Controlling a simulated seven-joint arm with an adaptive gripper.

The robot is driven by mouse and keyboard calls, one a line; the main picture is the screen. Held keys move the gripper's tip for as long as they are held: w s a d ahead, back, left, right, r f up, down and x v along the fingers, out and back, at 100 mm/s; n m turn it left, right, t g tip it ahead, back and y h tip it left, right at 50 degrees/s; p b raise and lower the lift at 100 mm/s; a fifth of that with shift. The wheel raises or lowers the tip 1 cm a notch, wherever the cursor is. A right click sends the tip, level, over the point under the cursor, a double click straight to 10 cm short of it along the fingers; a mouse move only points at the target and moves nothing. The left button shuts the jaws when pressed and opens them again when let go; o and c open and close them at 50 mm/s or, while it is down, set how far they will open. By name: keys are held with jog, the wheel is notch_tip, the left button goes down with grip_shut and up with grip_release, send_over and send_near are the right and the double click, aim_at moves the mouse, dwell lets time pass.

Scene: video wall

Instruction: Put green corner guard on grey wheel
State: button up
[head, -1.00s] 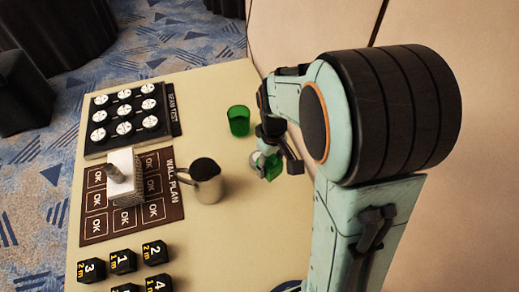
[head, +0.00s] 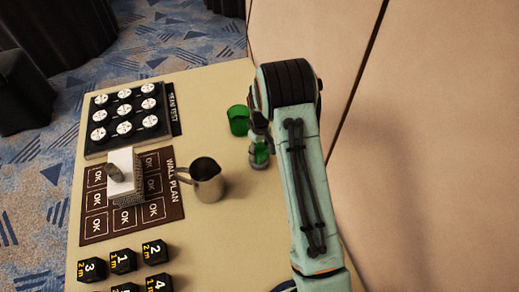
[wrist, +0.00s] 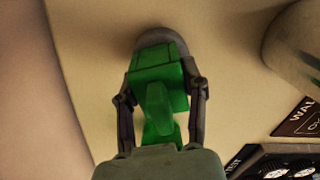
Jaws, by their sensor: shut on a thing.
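My gripper (wrist: 160,80) is shut on the green corner guard (wrist: 158,75), with one finger on each side of it in the wrist view. In the head view the guard (head: 260,155) is a small green patch below my wrist, partly covered by the gripper. The grey wheel (wrist: 153,36) shows as a rounded grey edge just beyond the guard in the wrist view, mostly hidden behind it. The guard lines up over the wheel. I cannot tell whether the two touch.
A green cup (head: 238,120) stands close to my gripper. A metal jug (head: 206,180) stands to the left. Beyond it are a wall plan board (head: 168,207) with a white block (head: 122,170), a black knob panel (head: 95,152) and several black numbered cubes (head: 123,261). A wall rises on the right.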

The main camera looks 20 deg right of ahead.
jog(key=o, duration=1)
jog(key=shift+f, duration=0.1)
notch_tip(320, 180, up, 12)
jog(key=shift+f, duration=0.1)
jog(key=s+a+r+m, duration=0.1)
jog(key=s+a+r, duration=0.1)
jog(key=s+r, duration=0.35)
jog(key=s+a+r+m, duration=0.1)
jog(key=s+a+r, duration=0.1)
jog(key=s, duration=0.6)
jog(key=s+a+r, duration=0.2)
jog(key=s+r, duration=0.1)
jog(key=s, duration=0.4)
jog(key=shift+m+y, duration=0.4)
jog(key=shift+m, duration=0.3)
jog(key=s, duration=0.3)
jog(key=s+f, duration=0.1)
jog(key=s, duration=0.5)
jog(key=shift+s+a+f, duration=0.1)
jog(key=shift+a+f, duration=0.1)
jog(key=shift+a, duration=0.15)
